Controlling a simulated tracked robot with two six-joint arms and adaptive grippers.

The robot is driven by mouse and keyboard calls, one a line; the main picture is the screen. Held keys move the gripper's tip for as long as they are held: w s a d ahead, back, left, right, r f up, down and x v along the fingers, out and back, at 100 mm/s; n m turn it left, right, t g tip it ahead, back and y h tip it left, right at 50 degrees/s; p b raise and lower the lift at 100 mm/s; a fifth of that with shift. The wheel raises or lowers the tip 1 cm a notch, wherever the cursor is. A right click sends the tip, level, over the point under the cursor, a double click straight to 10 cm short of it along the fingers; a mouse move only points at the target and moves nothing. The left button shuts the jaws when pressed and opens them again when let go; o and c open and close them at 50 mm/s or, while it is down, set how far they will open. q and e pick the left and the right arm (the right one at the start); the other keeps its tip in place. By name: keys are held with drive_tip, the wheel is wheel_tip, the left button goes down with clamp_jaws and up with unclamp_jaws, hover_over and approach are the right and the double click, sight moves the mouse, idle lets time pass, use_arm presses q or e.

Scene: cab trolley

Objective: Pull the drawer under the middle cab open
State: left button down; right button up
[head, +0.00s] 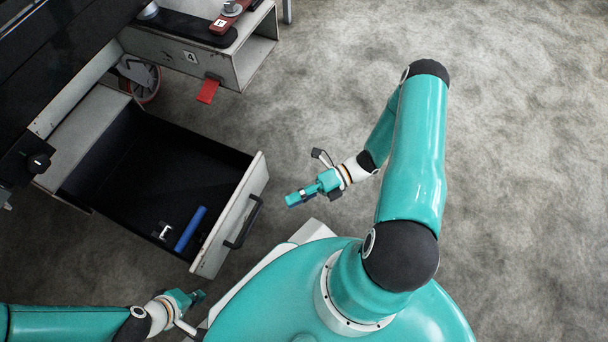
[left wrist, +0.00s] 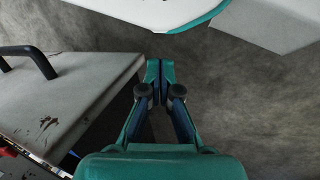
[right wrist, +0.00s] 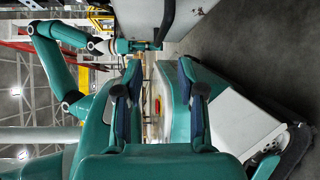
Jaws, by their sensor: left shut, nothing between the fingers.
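The drawer (head: 228,225) stands pulled out from the cab trolley, with its black inside showing. Its pale front carries a black bar handle (head: 243,222), which also shows in the left wrist view (left wrist: 30,52). My left gripper (head: 197,296) is shut and empty, below the drawer front's near end in the head view and apart from the handle. Its closed fingers (left wrist: 159,72) show beside the drawer front in the left wrist view. My right gripper (head: 292,199) is to the right of the handle, clear of it. Its fingers (right wrist: 160,75) are apart with nothing between them.
A blue cylinder (head: 190,229) and a small white piece (head: 165,231) lie in the drawer. The neighbouring cab marked 4 (head: 190,57) has a red tag (head: 208,91) hanging from it. A wheel (head: 140,82) shows between them. The grey floor at right is clear.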

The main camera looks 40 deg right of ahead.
drive_tip(key=shift+s+d+f+b, duration=0.15)
drive_tip(key=shift+s+d, duration=0.1)
drive_tip(key=shift+d, duration=0.35)
drive_tip(key=shift+s+d+b, duration=0.15)
drive_tip(key=shift+s+d, duration=0.1)
drive_tip(key=shift+d, duration=0.3)
